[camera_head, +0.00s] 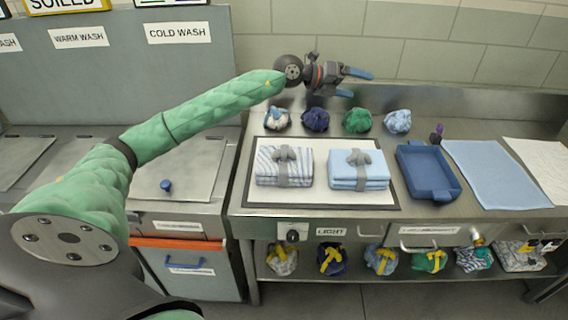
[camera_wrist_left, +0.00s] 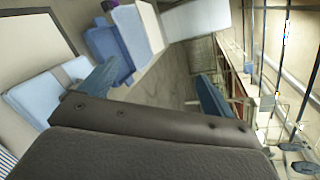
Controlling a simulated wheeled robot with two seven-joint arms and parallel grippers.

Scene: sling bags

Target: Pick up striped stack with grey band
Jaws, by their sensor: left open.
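The striped stack (camera_head: 270,170) is folded white cloth with blue-grey stripes and a grey band tied in a knot on top. It lies on the left of a white mat (camera_head: 325,200) with a dark border on the steel table. In the left wrist view only a sliver of striped cloth (camera_wrist_left: 6,163) shows at the lower left corner. My left gripper (camera_head: 358,84) is open and empty, above the back of the table, behind and to the right of the stack. Its blue fingers also show in the left wrist view (camera_wrist_left: 155,85). My right gripper is not in view.
A light blue stack (camera_head: 375,183) with a grey band lies right of the striped one. Several cloth bundles (camera_head: 357,120) line the table's back. A blue tray (camera_head: 428,172) and a blue cloth (camera_head: 495,175) lie to the right. More tied bundles (camera_head: 332,260) sit on the shelf below.

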